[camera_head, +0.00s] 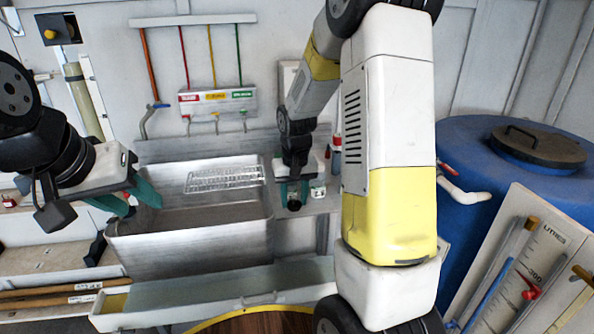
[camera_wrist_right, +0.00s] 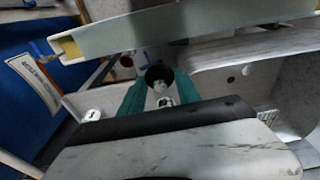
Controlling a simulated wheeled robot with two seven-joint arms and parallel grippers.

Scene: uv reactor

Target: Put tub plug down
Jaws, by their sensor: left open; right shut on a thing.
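The tub plug looks like a small black round piece (camera_wrist_right: 158,75) in the right wrist view, held between the teal fingers of my right gripper (camera_wrist_right: 159,92). In the head view my right gripper (camera_head: 294,192) points down over the ledge (camera_head: 322,203) just right of the grey metal tub (camera_head: 190,246). A small dark round end shows at its fingertips. I cannot tell whether the plug touches the ledge. My left gripper (camera_head: 137,197) is open and empty over the tub's left rim.
A wire rack (camera_head: 224,178) lies across the tub's back. A long shallow trough (camera_head: 220,292) runs in front of it. A small clear jar (camera_head: 318,189) and a red-topped bottle (camera_head: 336,150) stand close to my right gripper. A blue barrel (camera_head: 480,225) stands at the right.

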